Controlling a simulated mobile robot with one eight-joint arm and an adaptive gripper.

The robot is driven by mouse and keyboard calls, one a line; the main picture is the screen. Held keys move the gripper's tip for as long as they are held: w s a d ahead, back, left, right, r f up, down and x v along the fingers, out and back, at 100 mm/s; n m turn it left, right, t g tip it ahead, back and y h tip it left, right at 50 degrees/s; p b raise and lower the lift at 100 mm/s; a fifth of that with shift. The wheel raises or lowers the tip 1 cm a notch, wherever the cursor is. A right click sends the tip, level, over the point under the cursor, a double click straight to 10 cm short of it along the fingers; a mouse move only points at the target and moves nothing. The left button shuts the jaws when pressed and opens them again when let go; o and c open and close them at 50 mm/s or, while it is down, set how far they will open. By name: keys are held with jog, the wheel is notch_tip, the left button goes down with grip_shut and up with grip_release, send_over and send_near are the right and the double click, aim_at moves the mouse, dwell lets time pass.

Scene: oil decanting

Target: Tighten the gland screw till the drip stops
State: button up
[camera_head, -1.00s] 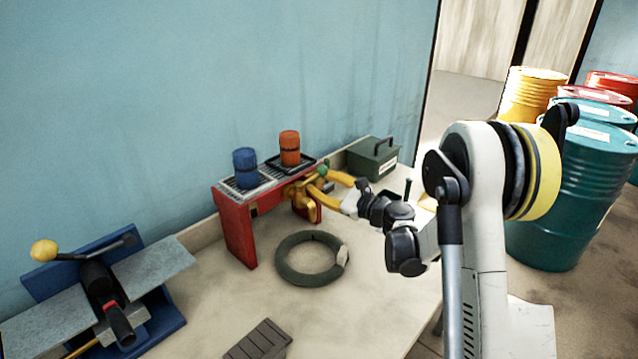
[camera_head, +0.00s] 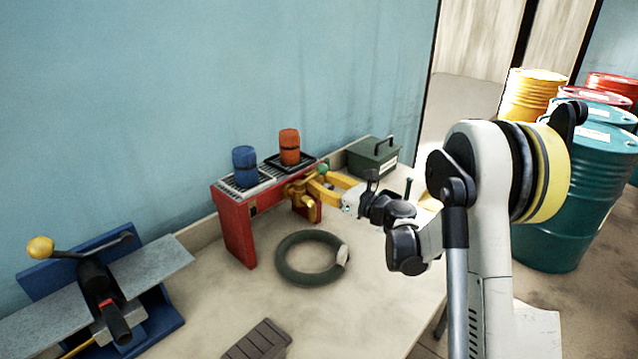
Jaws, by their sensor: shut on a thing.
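A brass tap (camera_head: 300,193) sits at the right end of the red stand (camera_head: 236,228) on the bench. A small green knob (camera_head: 323,169) shows just above my fingers. My gripper (camera_head: 315,190), with yellow fingers, reaches in from the right, its tips at the tap's near right side. It is shut on a small part there, at the gland screw. The screw itself is hidden by the fingers and too small to make out. I cannot see any drip at this size.
Blue (camera_head: 245,164) and orange (camera_head: 289,147) containers stand on the red stand. A dark green hose ring (camera_head: 277,268) lies in front. A green metal box (camera_head: 372,158) stands behind my gripper. A blue vise-like fixture (camera_head: 165,318) is at left.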

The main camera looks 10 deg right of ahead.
jog(key=shift+m, duration=0.3)
jog(key=o, duration=1.2)
jog(key=v, duration=1.2)
